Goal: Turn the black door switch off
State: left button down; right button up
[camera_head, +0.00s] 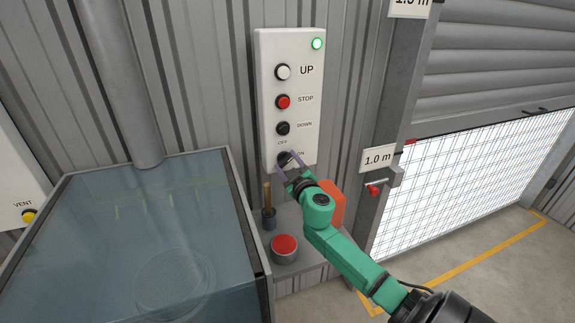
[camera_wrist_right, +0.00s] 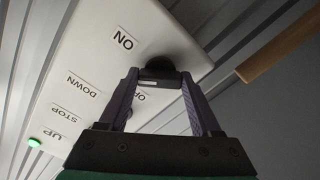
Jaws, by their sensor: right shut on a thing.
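A white control panel (camera_head: 266,105) hangs on the corrugated wall. Its black door switch (camera_head: 284,158) is at the bottom, with OFF printed above it and ON to its right. The switch is partly hidden by my right gripper (camera_head: 288,166), whose fingers are shut on it. In the right wrist view the black switch (camera_wrist_right: 172,62) shows at the purple fingertips (camera_wrist_right: 160,80). The switch's exact angle is hard to tell. A green lamp (camera_head: 317,44) at the panel's top right is lit. My left gripper is not in view.
White UP (camera_head: 283,72), red STOP (camera_head: 283,102) and black DOWN (camera_head: 283,128) buttons sit above the switch. Below are a red push button (camera_head: 285,246) and a wooden-handled tool (camera_head: 267,197). A glass-topped tank (camera_head: 140,235) stands left; a partly raised shutter (camera_head: 500,65) is right.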

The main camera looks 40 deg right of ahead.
jog(key=n, duration=0.5)
jog(key=shift+n, duration=0.3)
jog(key=n, duration=0.4)
jog(key=shift+n, duration=0.4)
jog(key=shift+f, duration=0.1)
jog(key=o, duration=1.4)
jog(key=shift+a, duration=0.1)
jog(key=shift+s, duration=0.1)
jog(key=b+v, duration=0.2)
jog(key=v, duration=1.2)
jog(key=shift+s+a, duration=0.15)
jog(key=shift+s, duration=0.05)
